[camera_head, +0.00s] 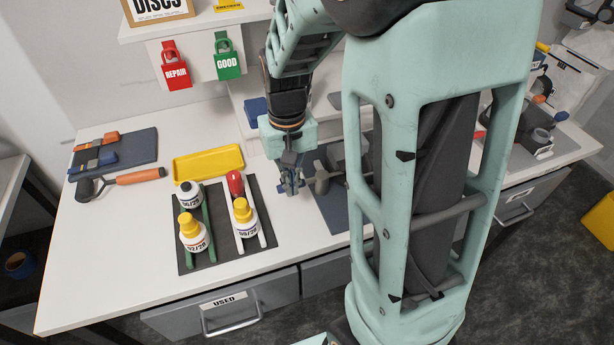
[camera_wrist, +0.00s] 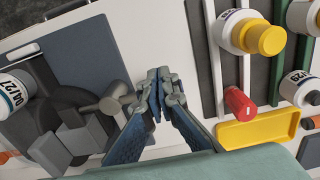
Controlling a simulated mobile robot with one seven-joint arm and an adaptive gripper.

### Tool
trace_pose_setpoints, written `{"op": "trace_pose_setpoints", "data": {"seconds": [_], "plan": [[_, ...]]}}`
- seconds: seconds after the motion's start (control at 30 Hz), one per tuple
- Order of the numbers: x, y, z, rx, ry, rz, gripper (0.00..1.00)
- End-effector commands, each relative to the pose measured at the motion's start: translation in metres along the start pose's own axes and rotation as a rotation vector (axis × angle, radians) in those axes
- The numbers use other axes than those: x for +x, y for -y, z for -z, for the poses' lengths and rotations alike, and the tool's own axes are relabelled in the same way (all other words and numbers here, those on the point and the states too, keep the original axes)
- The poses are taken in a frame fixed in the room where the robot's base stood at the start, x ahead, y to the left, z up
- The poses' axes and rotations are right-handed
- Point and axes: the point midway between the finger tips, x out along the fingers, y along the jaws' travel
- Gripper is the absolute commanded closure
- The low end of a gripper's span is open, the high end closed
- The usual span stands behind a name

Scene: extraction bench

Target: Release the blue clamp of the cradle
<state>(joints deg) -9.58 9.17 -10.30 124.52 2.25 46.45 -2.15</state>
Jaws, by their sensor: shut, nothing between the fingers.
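My gripper (camera_head: 290,188) is shut and empty, pointing down over the bench between the bottle rack and a dark blue plate (camera_head: 330,212). In the wrist view its fingertips (camera_wrist: 158,92) meet just beside a grey rounded knob or lever (camera_wrist: 114,104); I cannot tell whether they touch it. That lever belongs to a grey blocky fixture (camera_wrist: 88,136) at the plate's edge, possibly the cradle. A white bottle (camera_wrist: 14,92) lies by the fixture. In the head view the lever (camera_head: 321,178) shows right of my gripper, and my arm hides much of the fixture. I cannot make out a blue clamp.
Left of my gripper, a dark rack (camera_head: 213,262) holds white bottles with yellow caps and a red-topped item (camera_head: 235,184). A yellow tray (camera_head: 207,163) lies behind it. A blue block (camera_head: 256,110) stands behind my wrist. The bench's front-left is clear.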

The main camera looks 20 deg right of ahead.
Motion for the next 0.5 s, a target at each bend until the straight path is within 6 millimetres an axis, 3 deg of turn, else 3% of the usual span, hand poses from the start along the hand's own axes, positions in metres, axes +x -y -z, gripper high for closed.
{"op": "trace_pose_setpoints", "data": {"seconds": [0.5], "plan": [[0.028, 0.0, 0.0, 0.0, 0.001, 0.0, 1.0]]}}
